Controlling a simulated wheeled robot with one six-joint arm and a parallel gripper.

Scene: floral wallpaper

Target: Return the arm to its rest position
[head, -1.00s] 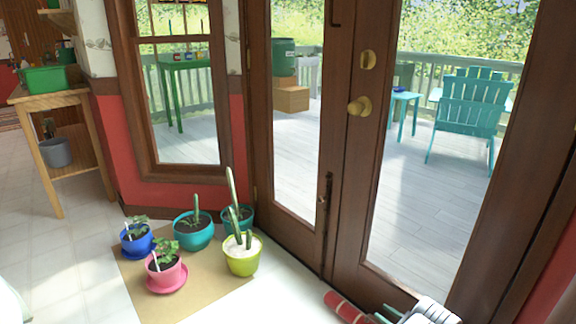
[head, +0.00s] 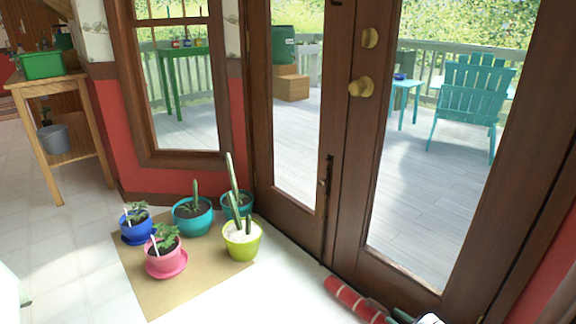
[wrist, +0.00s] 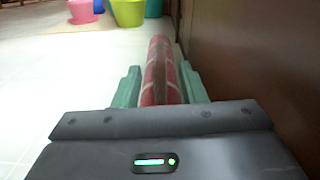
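My gripper (wrist: 158,75) shows in the wrist view with its two green fingers apart, one on each side of a red striped roll (wrist: 160,62). The roll runs away from the gripper along the foot of a brown door; I cannot tell whether the fingers touch it. In the head view the roll (head: 347,296) lies on the floor at the door's foot. Only a small part of my gripper (head: 408,317) shows there, at the bottom edge by the roll's near end. The rest of my arm is out of view.
Brown glazed doors (head: 340,200) stand close on the right. Several potted plants stand on a tan mat (head: 205,285), including a lime pot (head: 241,243) and a pink pot (head: 165,262). A wooden table (head: 50,85) stands at the left. White floor left of the roll is clear.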

